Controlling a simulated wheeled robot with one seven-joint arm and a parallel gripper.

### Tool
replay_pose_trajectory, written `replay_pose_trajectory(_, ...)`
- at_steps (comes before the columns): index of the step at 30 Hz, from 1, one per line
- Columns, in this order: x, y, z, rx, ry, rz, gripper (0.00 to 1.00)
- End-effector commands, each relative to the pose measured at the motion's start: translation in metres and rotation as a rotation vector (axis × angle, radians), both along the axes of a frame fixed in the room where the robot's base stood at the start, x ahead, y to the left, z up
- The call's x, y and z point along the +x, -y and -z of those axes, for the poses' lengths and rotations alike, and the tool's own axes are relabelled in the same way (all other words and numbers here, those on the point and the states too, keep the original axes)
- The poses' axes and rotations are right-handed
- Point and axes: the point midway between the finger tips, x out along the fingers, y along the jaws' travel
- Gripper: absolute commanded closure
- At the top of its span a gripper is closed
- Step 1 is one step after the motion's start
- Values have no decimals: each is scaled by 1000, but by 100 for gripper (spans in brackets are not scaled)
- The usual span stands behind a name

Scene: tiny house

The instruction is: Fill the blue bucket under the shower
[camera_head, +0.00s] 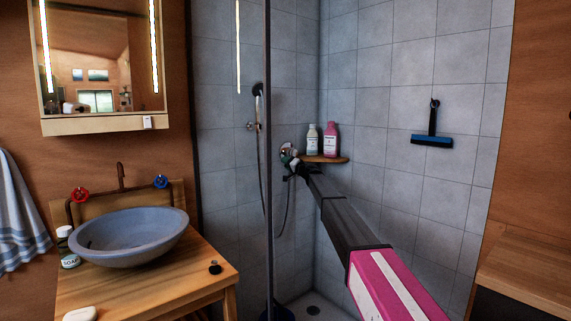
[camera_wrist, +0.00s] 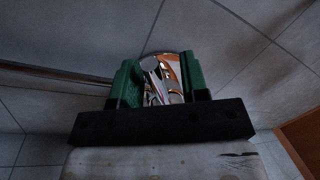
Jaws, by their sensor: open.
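My arm reaches into the shower, and my gripper (camera_head: 294,163) is at the chrome shower valve (camera_head: 286,150) on the tiled wall. In the wrist view, the green fingers of my gripper (camera_wrist: 160,84) stand apart on either side of the shiny valve (camera_wrist: 163,68). I cannot tell whether they touch it. The hand shower (camera_head: 258,90) hangs on the wall to the left, with its hose hanging below. A dark blue rounded edge (camera_head: 279,313) shows at the bottom of the head view, perhaps the bucket; most of it is cut off.
A glass panel edge (camera_head: 268,180) stands left of my arm. A wooden corner shelf (camera_head: 328,160) with two bottles is close beside my gripper. A squeegee (camera_head: 432,140) hangs on the right wall. A wooden washstand (camera_head: 205,262) with a basin (camera_head: 130,240) is at left.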

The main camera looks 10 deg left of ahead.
Motion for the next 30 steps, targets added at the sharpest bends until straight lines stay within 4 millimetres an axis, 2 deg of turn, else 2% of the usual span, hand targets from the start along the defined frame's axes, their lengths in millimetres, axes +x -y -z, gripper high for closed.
replay_pose_trajectory(12,-47,61,9,0,1,0,59)
replay_pose_trajectory(16,-57,76,12,0,1,0,59)
replay_pose_trajectory(21,-60,83,13,0,1,0,59)
replay_pose_trajectory(30,-60,82,13,0,1,0,59)
